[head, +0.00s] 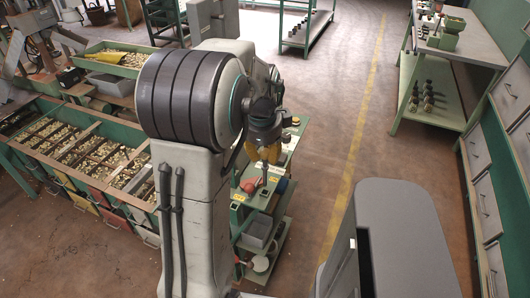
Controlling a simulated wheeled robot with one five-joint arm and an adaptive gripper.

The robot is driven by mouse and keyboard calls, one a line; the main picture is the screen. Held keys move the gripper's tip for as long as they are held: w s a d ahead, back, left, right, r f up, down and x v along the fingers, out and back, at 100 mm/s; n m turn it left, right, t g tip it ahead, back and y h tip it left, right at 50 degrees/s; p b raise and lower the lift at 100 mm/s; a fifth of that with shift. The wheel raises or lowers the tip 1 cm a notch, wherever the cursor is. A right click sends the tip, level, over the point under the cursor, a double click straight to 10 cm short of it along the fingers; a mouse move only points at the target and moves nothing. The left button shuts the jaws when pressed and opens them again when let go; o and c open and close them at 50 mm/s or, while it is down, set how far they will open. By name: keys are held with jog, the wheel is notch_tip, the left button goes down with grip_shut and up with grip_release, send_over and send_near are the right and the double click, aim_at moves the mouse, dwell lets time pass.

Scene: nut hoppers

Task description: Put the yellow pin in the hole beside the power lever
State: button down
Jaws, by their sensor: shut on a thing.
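My gripper (268,148) hangs at the end of my arm, over the small green stand (257,200) right of the middle. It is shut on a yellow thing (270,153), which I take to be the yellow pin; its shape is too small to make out. A red-orange knob (250,186) shows on the stand below the gripper and may be the power lever. The hole beside it cannot be made out. My arm covers the stand's left part.
Sorting trays full of nuts (80,155) stand at left, with a green hopper tray (113,62) behind them. A grey bin (258,230) sits on the stand's lower level. A green workbench (455,45) and drawers (484,205) line the right.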

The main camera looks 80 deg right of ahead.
aim_at(265, 177)
jog(key=shift+f, duration=0.15)
jog(key=shift+f+b, duration=0.75)
jog(key=shift+f, duration=0.3)
dwell(0.7)
jog(key=shift+f+b, duration=3.4)
jog(key=shift+f, duration=0.4)
jog(key=c, duration=0.9)
grip_release()
jog(key=shift+a, duration=0.1)
jog(key=shift+c, duration=0.2)
jog(key=shift+f, duration=0.1)
notch_tip(265, 177, up, 12)
jog(key=a, duration=0.2)
